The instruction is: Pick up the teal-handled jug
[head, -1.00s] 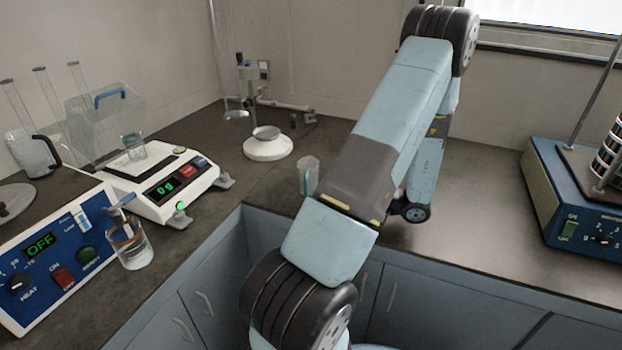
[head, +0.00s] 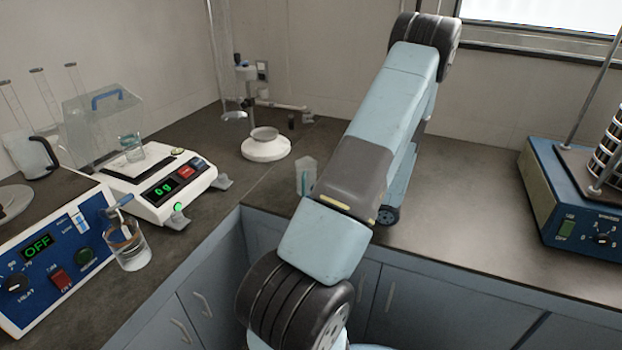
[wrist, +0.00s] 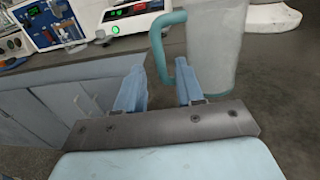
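The teal-handled jug (wrist: 216,45) stands large and close in the upper middle of the wrist view, a pale cup with a teal loop handle (wrist: 158,45) on its left side. In the head view a pale translucent vessel (head: 305,175), apparently this jug, stands on the bench, partly hidden behind my arm. My gripper (wrist: 160,72) is open, with its two blue fingers apart. The lower part of the handle shows between the fingers, the right finger near the jug's wall. I cannot tell whether they touch.
A balance (head: 160,184) reading 0 g and a blue heater unit (head: 50,255) stand on the left bench, with a glass beaker (head: 130,247) beside the heater. A white round base (head: 266,149) is behind the jug. The sieve shaker (head: 570,205) is at right; bench between is clear.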

